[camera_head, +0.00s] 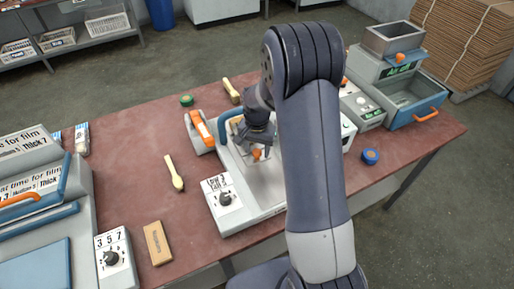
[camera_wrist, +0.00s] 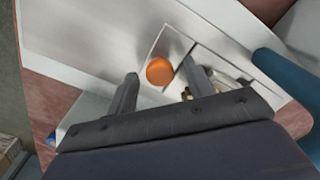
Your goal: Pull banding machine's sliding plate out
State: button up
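A grey machine (camera_head: 270,190) stands mid-table under my arm, with a dial panel (camera_head: 225,199) at its front left. An orange knob (camera_head: 257,154) sits on its pale metal top. In the wrist view, the knob (camera_wrist: 159,71) is on a pale rectangular plate (camera_wrist: 177,46) with a dark gap along one side. My gripper (camera_head: 259,147) is low over this top, close to the knob. In the wrist view, my gripper (camera_wrist: 163,83) is open, its fingers on either side of the knob in the picture. Contact cannot be told. My arm hides part of the machine.
A blue handle (camera_head: 230,113) stands on the machine's far side. A press with blue and orange handles (camera_head: 40,194) stands at left. A grey machine with a drawer (camera_head: 413,95) is at right.

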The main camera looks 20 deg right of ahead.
grip_shut()
dwell(0.3)
